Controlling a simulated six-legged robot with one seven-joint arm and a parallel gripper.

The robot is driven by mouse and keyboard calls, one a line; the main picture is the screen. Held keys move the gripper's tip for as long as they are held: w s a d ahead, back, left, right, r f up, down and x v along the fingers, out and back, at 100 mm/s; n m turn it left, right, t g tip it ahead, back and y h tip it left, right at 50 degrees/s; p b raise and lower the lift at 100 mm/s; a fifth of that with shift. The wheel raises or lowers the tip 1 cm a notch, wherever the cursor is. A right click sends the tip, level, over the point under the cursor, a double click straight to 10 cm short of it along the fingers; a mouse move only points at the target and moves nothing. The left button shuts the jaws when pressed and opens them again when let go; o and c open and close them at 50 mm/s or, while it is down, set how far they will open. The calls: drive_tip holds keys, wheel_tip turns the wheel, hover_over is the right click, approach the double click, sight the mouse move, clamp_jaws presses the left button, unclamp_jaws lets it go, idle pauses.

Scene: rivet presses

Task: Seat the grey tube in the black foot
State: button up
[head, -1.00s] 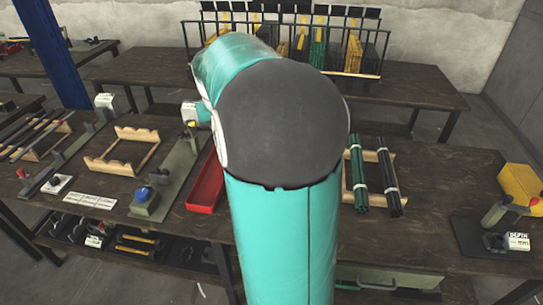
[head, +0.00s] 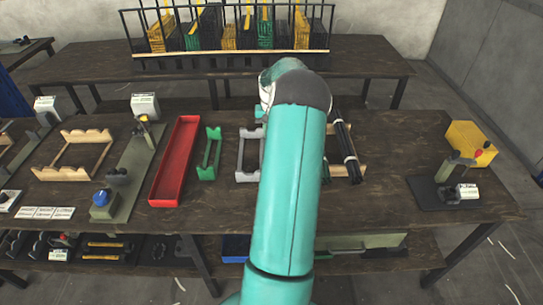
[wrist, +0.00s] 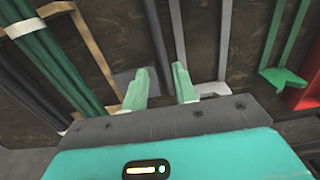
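My gripper (wrist: 160,70) shows two green fingers standing apart in the wrist view, with nothing visibly clasped between them. In the head view it is hidden behind my arm. A narrow grey bar (wrist: 178,30) and a second grey bar (wrist: 222,40) run along the table beyond the fingers; the first lies near the gap between them. A dark bar (wrist: 157,35) is beside it. I cannot tell which is the grey tube. A grey frame (head: 247,150) shows partly beside my arm in the head view. I cannot pick out the black foot for certain.
A green frame (head: 209,157) and red tray (head: 175,160) stand left of my arm. A dark bundle (head: 346,150) lies in a wooden rack at right, beside green rods (wrist: 85,50). A press on a black base (head: 425,195) and a yellow box (head: 470,140) are farther right.

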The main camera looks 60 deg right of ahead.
wheel_tip(320, 180, down, 10)
drive_tip(key=shift+r, duration=0.1)
idle(0.4)
drive_tip(key=shift+c, duration=0.5)
clamp_jaws()
